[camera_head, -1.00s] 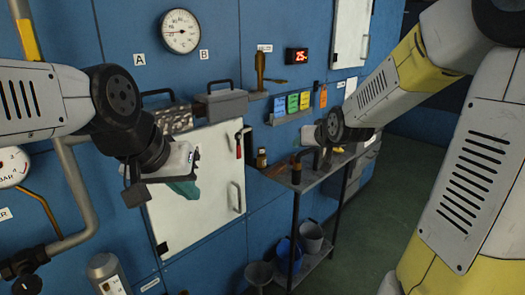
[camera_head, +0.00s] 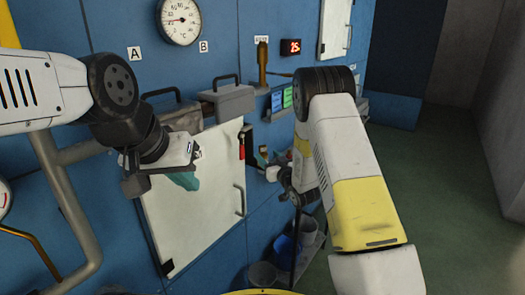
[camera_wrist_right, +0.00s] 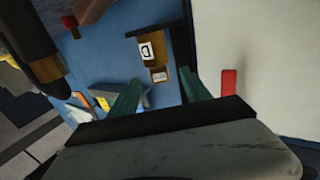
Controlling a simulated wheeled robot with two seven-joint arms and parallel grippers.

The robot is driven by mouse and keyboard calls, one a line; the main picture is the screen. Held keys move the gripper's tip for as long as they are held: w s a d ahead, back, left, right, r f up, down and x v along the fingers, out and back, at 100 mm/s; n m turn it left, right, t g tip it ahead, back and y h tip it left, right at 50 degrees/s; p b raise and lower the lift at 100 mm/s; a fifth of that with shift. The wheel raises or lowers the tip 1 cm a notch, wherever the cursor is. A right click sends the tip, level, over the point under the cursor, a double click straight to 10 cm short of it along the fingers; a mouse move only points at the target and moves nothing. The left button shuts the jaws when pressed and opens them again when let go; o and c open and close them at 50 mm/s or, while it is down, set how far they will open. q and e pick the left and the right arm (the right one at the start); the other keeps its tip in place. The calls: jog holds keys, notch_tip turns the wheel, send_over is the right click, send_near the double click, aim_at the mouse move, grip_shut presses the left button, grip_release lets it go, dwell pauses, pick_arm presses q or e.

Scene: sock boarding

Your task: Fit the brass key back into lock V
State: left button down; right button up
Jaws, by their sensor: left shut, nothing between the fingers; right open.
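I cannot pick out the brass key or a lock marked V for sure in either view. A brown block (camera_wrist_right: 155,55) with a white label, its letter looking like a D, shows in the right wrist view beyond my right gripper (camera_wrist_right: 160,92). That gripper's two teal fingers are apart with nothing between them. In the head view my right gripper (camera_head: 264,163) is mostly hidden by its arm, right of the white door's red handle (camera_head: 242,148). My left gripper (camera_head: 184,180) is shut and empty in front of the white door (camera_head: 195,205).
Buckets (camera_head: 284,248) stand low behind my right arm. The red handle also shows in the right wrist view (camera_wrist_right: 228,82). Open floor lies at the right.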

aim_at(264, 150)
jog(key=x, duration=0.6)
jog(key=shift+w+d+r, duration=0.1)
jog(key=shift+r, duration=0.1)
grip_shut()
